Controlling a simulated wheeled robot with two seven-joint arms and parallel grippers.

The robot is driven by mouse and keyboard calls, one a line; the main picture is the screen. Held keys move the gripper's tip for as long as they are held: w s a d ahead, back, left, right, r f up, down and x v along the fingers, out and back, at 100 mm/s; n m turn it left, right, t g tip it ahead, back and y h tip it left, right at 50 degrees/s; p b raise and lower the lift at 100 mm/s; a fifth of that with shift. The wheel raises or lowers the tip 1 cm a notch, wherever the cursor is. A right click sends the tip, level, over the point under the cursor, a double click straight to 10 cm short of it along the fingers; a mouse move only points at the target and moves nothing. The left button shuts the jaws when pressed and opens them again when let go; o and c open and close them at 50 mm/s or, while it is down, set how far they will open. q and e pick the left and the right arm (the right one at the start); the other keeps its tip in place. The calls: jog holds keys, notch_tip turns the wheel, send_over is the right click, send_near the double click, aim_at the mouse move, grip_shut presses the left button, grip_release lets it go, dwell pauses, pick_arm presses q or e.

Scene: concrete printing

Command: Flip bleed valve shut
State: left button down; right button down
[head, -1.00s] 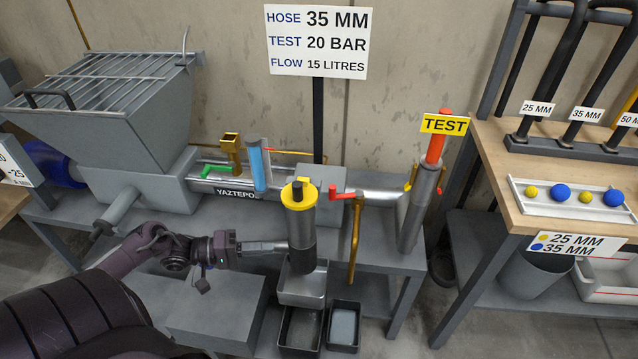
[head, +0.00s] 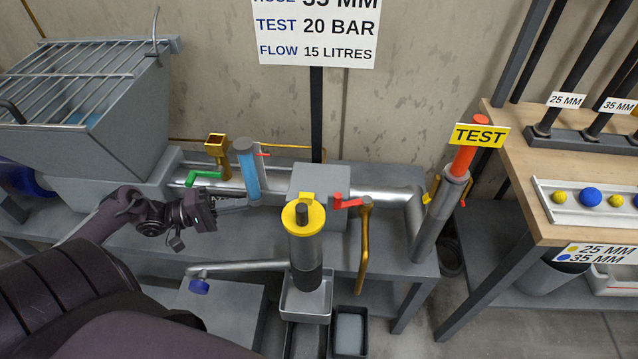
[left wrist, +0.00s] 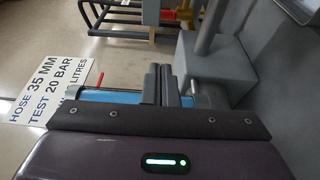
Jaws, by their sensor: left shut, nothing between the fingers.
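No label marks the bleed valve. Candidate levers show on the pipe line in the head view: a green lever (head: 204,178), a red lever (head: 345,201) right of the grey box, and a small red-tipped pin (head: 263,154) beside the blue gauge tube (head: 247,165). My left gripper (head: 240,204) is shut and empty at the lower end of the blue tube, in front of the pipe. In the left wrist view its shut fingers (left wrist: 158,84) overlap the blue tube (left wrist: 120,97); contact cannot be told. The red-tipped pin (left wrist: 100,79) also shows there. My right gripper is out of view.
A yellow-topped cylinder (head: 303,217) stands over a grey tray (head: 306,300). A pipe with a blue knob (head: 199,287) runs left of it. A brass lever (head: 364,245) hangs to its right. The TEST column (head: 440,210) stands further right, the hopper (head: 90,100) at left.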

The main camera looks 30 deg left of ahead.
pick_arm(q)
jog(key=x, duration=2)
jog(key=shift+d, duration=0.15)
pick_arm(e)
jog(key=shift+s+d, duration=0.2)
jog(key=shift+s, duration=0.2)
pick_arm(q)
jog(key=shift+s, duration=0.1)
